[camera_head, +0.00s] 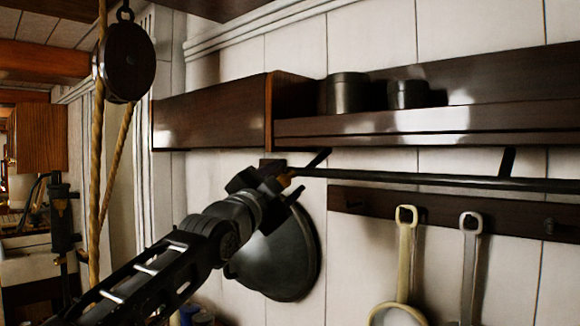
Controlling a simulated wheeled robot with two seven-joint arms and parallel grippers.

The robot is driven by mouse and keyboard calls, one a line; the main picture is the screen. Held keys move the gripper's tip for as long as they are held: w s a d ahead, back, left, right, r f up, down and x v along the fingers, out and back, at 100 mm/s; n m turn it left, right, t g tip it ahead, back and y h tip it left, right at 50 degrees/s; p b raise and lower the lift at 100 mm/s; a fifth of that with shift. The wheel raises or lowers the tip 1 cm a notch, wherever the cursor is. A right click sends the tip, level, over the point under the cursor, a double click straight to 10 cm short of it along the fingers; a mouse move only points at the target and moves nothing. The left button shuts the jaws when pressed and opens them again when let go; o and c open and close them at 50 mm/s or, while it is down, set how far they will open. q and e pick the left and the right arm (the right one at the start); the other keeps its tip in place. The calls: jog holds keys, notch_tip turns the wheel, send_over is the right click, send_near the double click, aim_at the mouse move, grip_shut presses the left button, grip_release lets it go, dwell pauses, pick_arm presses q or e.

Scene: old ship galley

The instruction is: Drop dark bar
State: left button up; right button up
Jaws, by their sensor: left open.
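The dark bar (430,181) is a long thin rod running level below the wall shelf, from near my left gripper out past the right edge of the view. My left gripper (284,180) is open at the bar's left end, with its jaws around or just beside that end; I cannot tell if they touch it. The gripper hides part of the bar's left end. My right gripper is not in view.
Above the bar is a wooden shelf (400,125) with two dark canisters (347,93) (408,95). A round dark pan (285,260) hangs behind my gripper. Two pale utensils (404,255) (470,265) hang from a wooden rail (440,213). A pulley (128,62) with rope hangs left.

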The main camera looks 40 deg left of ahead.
pick_arm(q)
jog(key=shift+r+p+x, duration=0.2)
jog(key=shift+p+x, duration=0.45)
jog(key=shift+x, duration=0.45)
jog(key=shift+w+a+f, duration=0.1)
jog(key=shift+w, duration=0.1)
jog(key=shift+c, duration=0.5)
grip_shut()
jog(key=shift+f, duration=0.15)
